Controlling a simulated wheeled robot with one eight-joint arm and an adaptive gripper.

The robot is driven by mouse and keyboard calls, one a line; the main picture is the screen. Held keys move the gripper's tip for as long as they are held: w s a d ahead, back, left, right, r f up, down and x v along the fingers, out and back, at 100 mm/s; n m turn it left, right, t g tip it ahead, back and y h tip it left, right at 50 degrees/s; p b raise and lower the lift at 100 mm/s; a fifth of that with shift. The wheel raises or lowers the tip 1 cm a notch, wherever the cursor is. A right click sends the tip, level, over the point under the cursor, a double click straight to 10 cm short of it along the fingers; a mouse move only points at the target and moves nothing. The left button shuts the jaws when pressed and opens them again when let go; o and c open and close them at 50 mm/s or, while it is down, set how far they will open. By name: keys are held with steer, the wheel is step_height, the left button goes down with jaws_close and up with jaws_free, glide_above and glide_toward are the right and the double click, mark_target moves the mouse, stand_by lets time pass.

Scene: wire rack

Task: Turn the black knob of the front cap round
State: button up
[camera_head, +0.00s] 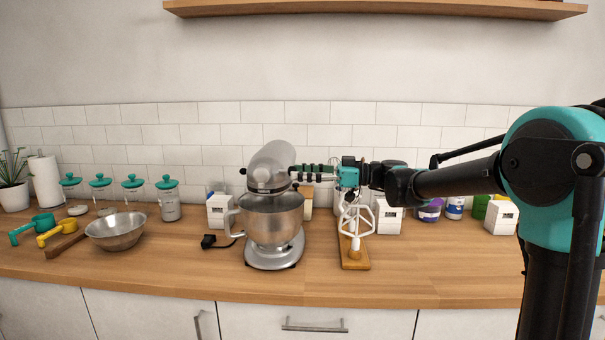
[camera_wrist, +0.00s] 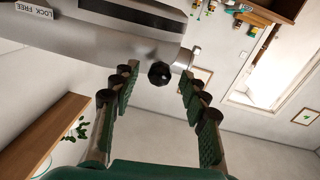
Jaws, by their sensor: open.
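The silver stand mixer (camera_head: 271,167) stands on the wooden counter with its bowl (camera_head: 271,215) under the head. In the wrist view the mixer head (camera_wrist: 95,38) fills the upper left. The round black knob (camera_wrist: 160,74) of the front cap sticks out at the head's end. My gripper (camera_wrist: 159,82) is open, with one finger on each side of the knob and a visible gap to both. In the head view my gripper (camera_head: 299,173) reaches in from the right at the mixer's head. The knob is hard to make out there behind the fingers.
A metal bowl (camera_head: 116,232) and teal-lidded jars (camera_head: 168,199) are at left. The counter front is clear.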

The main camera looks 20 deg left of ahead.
jaws_close()
steer(key=shift+m, duration=1.3)
jaws_free()
steer(key=w+d, duration=0.2)
steer(key=d, duration=0.9)
steer(key=shift+d+r, duration=0.15)
steer(key=shift+d, duration=0.25)
